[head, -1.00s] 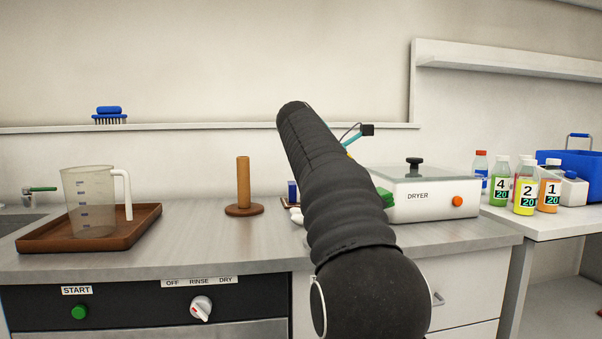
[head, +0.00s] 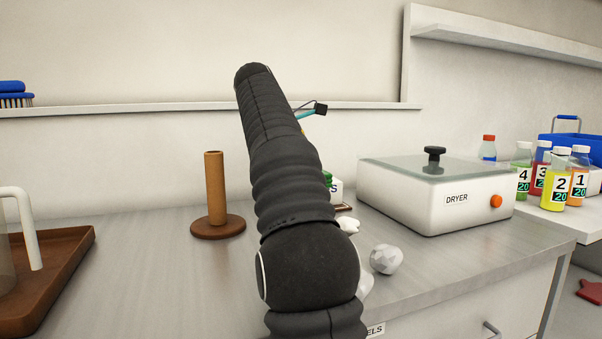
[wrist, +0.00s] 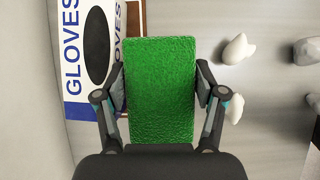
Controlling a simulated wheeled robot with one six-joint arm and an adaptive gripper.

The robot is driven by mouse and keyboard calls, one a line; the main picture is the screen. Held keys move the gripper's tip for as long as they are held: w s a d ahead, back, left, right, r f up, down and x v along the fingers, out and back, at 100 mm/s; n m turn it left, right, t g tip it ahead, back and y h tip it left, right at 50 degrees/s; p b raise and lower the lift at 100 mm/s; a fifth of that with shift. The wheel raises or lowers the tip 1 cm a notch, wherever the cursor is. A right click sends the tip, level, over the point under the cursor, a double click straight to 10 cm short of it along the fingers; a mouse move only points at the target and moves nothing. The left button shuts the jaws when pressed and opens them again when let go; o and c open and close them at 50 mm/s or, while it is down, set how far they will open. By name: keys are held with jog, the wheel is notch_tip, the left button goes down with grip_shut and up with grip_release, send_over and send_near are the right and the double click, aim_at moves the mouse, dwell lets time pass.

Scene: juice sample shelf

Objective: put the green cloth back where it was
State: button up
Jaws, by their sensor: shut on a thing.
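The green cloth (wrist: 160,88) is a flat upright rectangle in the wrist view, held between the two fingers of my gripper (wrist: 161,92). My gripper is shut on it. In the head view my arm hides the gripper and most of the cloth; only a small green edge (head: 328,180) shows beside the arm, in front of the glove box (head: 336,192). In the wrist view the glove box (wrist: 73,60) lies left of the cloth. A brown wooden surface (wrist: 133,20) shows partly behind the cloth; the cloth hides the rest.
White crumpled lumps (wrist: 236,50) lie right of the cloth. The dryer (head: 430,195) stands to the right with its lid shut. A wooden post on a round base (head: 215,195) stands left of my arm. A brown tray (head: 70,262) is at far left. Bottles (head: 556,185) stand on the right-hand table.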

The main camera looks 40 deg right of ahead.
jog(key=shift+f, duration=3.4)
jog(key=shift+f, duration=0.15)
jog(key=o, duration=1.3)
jog(key=shift+c, duration=0.2)
jog(key=shift+v, duration=3.75)
